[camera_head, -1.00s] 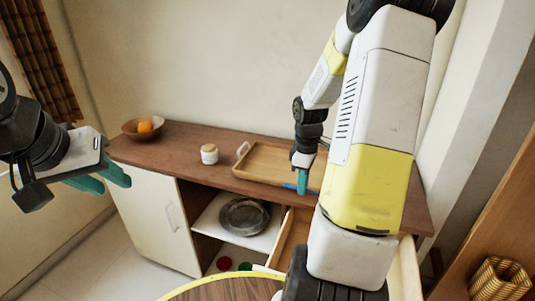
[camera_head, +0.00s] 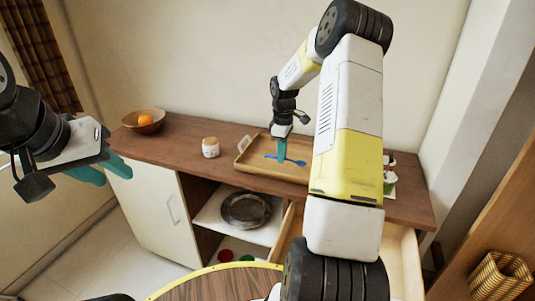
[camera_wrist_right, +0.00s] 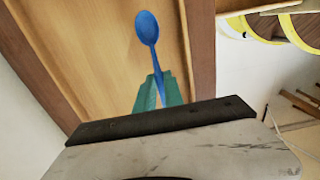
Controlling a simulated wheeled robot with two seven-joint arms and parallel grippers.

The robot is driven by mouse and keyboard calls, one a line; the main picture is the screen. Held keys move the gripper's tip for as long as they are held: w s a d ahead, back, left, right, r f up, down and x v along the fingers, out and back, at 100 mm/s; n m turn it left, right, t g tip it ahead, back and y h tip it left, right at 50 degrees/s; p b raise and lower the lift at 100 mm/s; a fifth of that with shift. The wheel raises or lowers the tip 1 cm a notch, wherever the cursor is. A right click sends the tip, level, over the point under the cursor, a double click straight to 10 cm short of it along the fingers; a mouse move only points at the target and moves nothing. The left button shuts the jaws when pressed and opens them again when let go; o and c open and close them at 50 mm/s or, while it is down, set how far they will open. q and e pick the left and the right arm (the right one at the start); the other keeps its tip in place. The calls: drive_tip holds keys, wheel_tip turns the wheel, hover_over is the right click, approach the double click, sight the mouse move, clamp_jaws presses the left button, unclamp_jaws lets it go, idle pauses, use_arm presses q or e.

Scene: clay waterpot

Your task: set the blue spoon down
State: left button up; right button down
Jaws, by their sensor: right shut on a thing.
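The blue spoon (camera_head: 298,162) is at the wooden tray (camera_head: 258,179) on the brown counter. My right gripper (camera_head: 281,159) points down over the tray and is shut on the spoon's handle. In the right wrist view, the spoon (camera_wrist_right: 147,28) has its bowl beyond the teal fingertips (camera_wrist_right: 158,90), above the tray's light wooden floor. I cannot tell whether the spoon touches that floor. My left gripper (camera_head: 106,170) is open and empty at the left, away from the tray.
A white jar (camera_head: 210,148) stands left of the tray, and a bowl (camera_head: 143,122) with an orange fruit is further left. A metal dish (camera_head: 246,210) is on the shelf below. An open drawer (camera_head: 401,262) juts out at right. My right arm hides part of the counter.

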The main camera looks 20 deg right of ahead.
drive_tip(key=shift+f, duration=1.75)
drive_tip(key=shift+f, duration=0.15)
drive_tip(key=c, duration=1.5)
unclamp_jaws()
drive_tip(key=shift+o, duration=0.2)
